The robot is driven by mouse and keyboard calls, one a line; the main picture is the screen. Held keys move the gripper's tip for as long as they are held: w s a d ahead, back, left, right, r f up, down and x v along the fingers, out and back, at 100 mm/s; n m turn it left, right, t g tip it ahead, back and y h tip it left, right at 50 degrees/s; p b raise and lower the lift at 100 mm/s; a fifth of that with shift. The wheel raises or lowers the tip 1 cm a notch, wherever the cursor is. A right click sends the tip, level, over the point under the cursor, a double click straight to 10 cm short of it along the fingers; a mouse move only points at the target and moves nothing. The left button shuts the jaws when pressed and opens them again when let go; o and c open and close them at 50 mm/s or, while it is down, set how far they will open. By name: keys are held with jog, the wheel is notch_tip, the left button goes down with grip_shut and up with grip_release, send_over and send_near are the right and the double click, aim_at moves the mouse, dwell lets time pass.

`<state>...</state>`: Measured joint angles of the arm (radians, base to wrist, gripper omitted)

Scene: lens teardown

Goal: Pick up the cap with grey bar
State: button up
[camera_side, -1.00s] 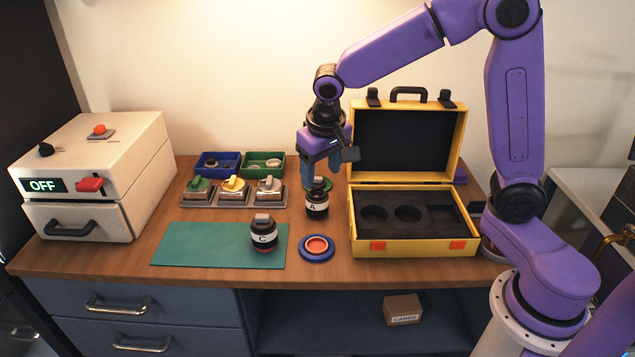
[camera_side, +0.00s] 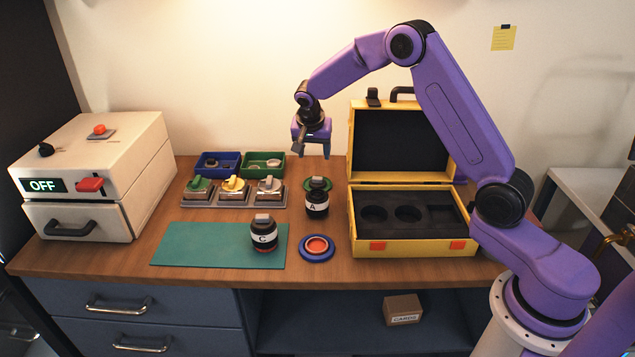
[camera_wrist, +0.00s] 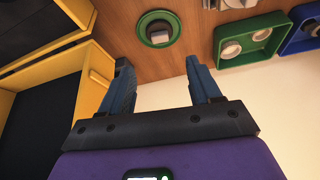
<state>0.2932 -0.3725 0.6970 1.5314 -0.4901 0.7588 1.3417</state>
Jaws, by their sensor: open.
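A black cap with a grey bar (camera_side: 263,218) sits on top of the lens marked C (camera_side: 263,236), which stands upright on the green mat (camera_side: 190,245). My gripper (camera_side: 313,151) is open and empty, raised well above the table, behind and to the right of that lens. Its two blue fingers (camera_wrist: 162,88) are spread apart in the wrist view. The lens marked A (camera_side: 317,205) stands below my gripper, in front of a green ring dish (camera_side: 332,184). The wrist view shows a green ring (camera_wrist: 143,32) with a dark part and a pale bar inside; I cannot tell which part it is.
A yellow case (camera_side: 415,247) stands open to the right. Blue (camera_side: 207,172) and green (camera_side: 253,173) bins and a rack (camera_side: 232,204) of knobbed tools lie at the left back. A blue-and-red ring dish (camera_side: 317,247) lies in front. The white OFF box (camera_side: 140,150) stands far left.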

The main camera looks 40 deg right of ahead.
aim_at(317, 179)
jog(key=x, duration=1.2)
jog(key=shift+d+f, duration=0.1)
jog(key=shift+f, duration=0.3)
jog(key=c, duration=0.7)
